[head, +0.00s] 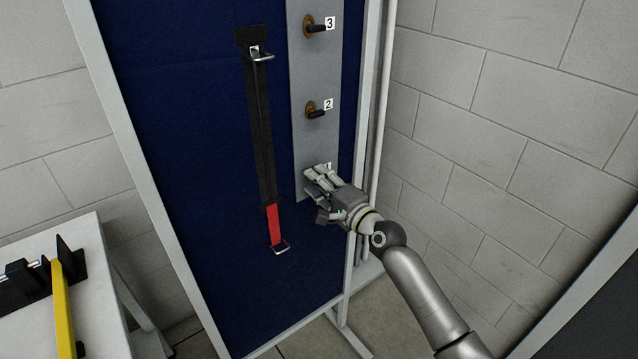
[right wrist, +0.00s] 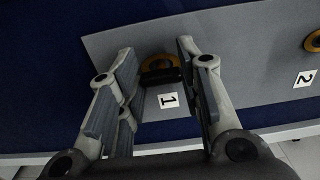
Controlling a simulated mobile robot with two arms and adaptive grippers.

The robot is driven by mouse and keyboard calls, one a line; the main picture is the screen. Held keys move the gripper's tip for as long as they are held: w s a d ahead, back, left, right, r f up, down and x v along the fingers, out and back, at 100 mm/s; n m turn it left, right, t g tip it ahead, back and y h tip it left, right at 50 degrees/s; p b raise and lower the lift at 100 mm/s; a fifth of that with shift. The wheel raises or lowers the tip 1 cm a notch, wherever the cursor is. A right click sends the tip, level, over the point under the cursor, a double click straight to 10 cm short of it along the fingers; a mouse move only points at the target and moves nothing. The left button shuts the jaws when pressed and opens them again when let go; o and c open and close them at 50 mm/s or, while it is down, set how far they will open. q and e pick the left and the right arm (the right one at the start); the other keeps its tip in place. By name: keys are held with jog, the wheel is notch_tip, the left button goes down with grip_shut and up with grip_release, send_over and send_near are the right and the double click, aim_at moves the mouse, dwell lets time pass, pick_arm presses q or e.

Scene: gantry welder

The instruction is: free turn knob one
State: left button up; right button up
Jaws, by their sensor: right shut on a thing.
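Knob one, a black handle on a brass round base (right wrist: 160,73), shows in the right wrist view between my fingers, beside its label 1 (right wrist: 168,100). In the head view my gripper hides it, and only part of the label shows. My right gripper (head: 313,181) is at the lower end of the grey strip (head: 311,140) and is shut on knob one. In the right wrist view its two fingers (right wrist: 157,62) stand on either side of the knob. My left gripper is not in view.
Knob two (head: 314,110) and knob three (head: 315,27) sit above on the same strip. A black strap with a red end (head: 275,225) and metal handles hangs to the left on the blue panel (head: 180,110). A white table (head: 98,290) stands at the lower left.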

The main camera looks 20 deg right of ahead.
dwell(0.3)
jog(key=o, duration=1)
jog(key=shift+s, duration=0.1)
jog(key=v, duration=1.1)
jog(key=shift+s+d, duration=0.15)
jog(key=shift+s, duration=0.25)
